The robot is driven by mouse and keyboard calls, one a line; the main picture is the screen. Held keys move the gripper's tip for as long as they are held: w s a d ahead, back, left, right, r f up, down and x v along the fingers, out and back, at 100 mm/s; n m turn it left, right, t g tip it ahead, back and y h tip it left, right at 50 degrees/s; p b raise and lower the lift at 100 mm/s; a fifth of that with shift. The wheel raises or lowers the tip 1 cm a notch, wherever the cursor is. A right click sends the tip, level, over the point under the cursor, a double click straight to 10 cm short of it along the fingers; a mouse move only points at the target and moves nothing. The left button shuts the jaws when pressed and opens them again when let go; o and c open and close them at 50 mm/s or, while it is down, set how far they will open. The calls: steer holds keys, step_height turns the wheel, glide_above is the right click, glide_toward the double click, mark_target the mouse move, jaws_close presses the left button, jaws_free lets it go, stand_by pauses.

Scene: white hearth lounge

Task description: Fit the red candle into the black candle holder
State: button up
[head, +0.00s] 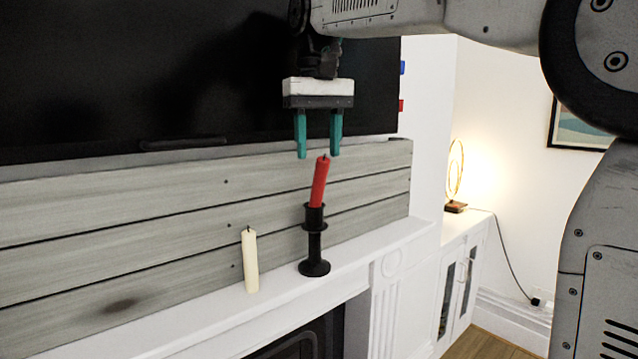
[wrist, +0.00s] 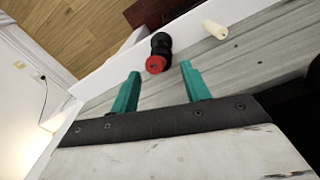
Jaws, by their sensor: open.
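The red candle (head: 319,184) stands in the cup of the black candle holder (head: 314,246), leaning slightly to the right at its top. The holder stands upright on the white mantel. My gripper (head: 319,155) is open and empty, pointing down, with its teal fingertips around the height of the candle's wick in the head view. In the wrist view the candle (wrist: 155,64) is seen nearly end-on, just beyond the gap between the fingertips (wrist: 160,70), with the holder (wrist: 161,42) behind it. The candle's lower end is hidden in the cup.
A cream candle (head: 250,262) stands on the mantel (head: 222,311) left of the holder; it also shows in the wrist view (wrist: 214,30). A grey plank wall (head: 180,215) and a large black screen (head: 150,75) are close behind. A lit lamp (head: 455,180) stands far right.

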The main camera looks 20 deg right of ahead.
mark_target(322, 185)
steer(key=f, duration=0.7)
steer(key=shift+d, duration=0.35)
jaws_close()
